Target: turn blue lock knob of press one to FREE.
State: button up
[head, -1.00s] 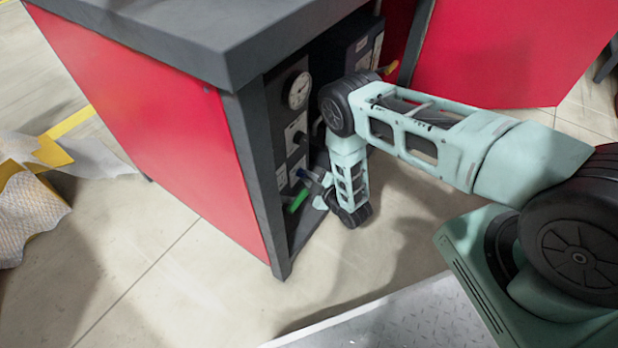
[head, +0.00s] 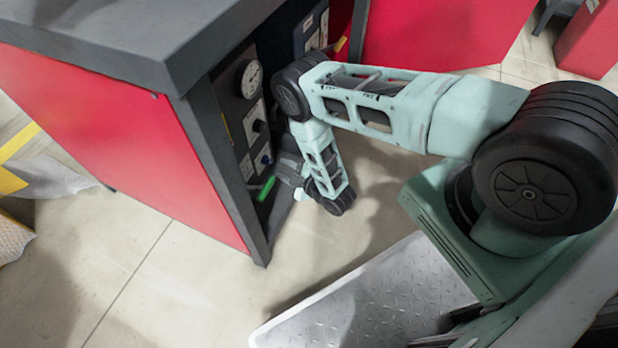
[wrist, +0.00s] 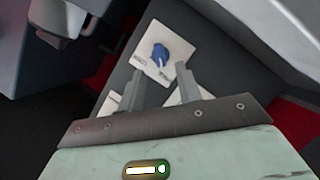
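The blue lock knob (wrist: 160,55) sits on a white label plate (wrist: 174,64) in the wrist view, just beyond my fingertips. A white mark on it points toward the lower part of the plate; the printed words are too small to read surely. In the head view the knob (head: 265,160) is a small blue spot on the dark panel. My gripper (wrist: 161,80) is open, its two grey fingers apart with nothing between them. It appears apart from the knob. In the head view my gripper (head: 286,178) is low beside the panel, partly hidden by my wrist.
A green handle (head: 266,188) sticks out below the knob, close to my gripper. A round gauge (head: 250,79) is higher on the panel. The grey worktop (head: 110,40) overhangs the red cabinet (head: 120,140). Floor in front is clear.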

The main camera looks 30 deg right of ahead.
jog(key=p+v, duration=0.3)
jog(key=v, duration=0.8)
jog(key=shift+s+d+r, duration=0.15)
jog(key=shift+s+d, duration=0.05)
jog(key=shift+s, duration=0.1)
